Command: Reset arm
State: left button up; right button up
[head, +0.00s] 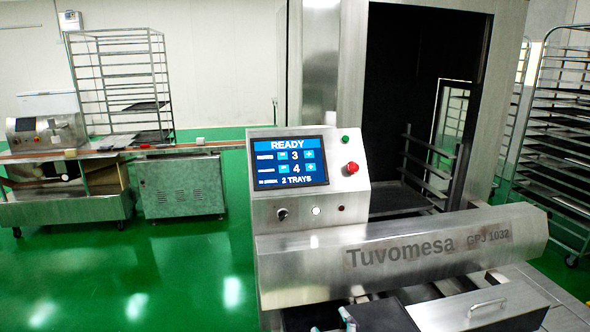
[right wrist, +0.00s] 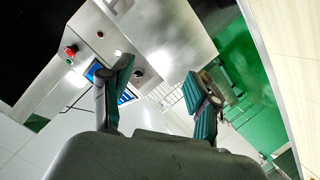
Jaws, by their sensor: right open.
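My right gripper (right wrist: 158,92) is open and empty in the right wrist view, its two teal-padded fingers spread apart. In the head view a dark part with teal edges at the bottom, in front of the machine, looks like the same gripper (head: 332,320). The encrusting machine's control panel (head: 308,180) has a lit screen (head: 289,162) reading READY, with 3 and 4 and "2 TRAYS". A red button (head: 351,168) and a green button (head: 345,139) sit right of the screen. The panel shows tilted in the right wrist view (right wrist: 112,58). My left gripper is in neither view.
The steel cover (head: 400,255) marked Tuvomesa lies right below the panel. A handled steel lid (head: 470,308) is at the bottom right. Wire racks stand at the left (head: 120,80) and right (head: 565,140). Green floor (head: 190,275) is clear at the left.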

jog(key=s+d+f+m+g+h, duration=0.1)
jog(key=s+d+f+m+g, duration=0.2)
jog(key=s+f, duration=0.35)
jog(key=s+d+f+m+g, duration=0.1)
jog(key=s+d+f+g, duration=0.2)
jog(key=s+d+f, duration=0.3)
jog(key=s+d+f+m+g, duration=0.1)
jog(key=s+d+f+g, duration=0.15)
jog(key=s, duration=0.65)
jog(key=s+d+f+m+g, duration=0.1)
jog(key=s+d+g, duration=0.15)
jog(key=s, duration=0.55)
notch_tip(320, 180, down, 27)
jog(key=s+g, duration=0.2)
jog(key=s+d+f, duration=0.2)
jog(key=s+f, duration=1.3)
jog(key=s, duration=0.1)
jog(key=shift+g+h, duration=0.4)
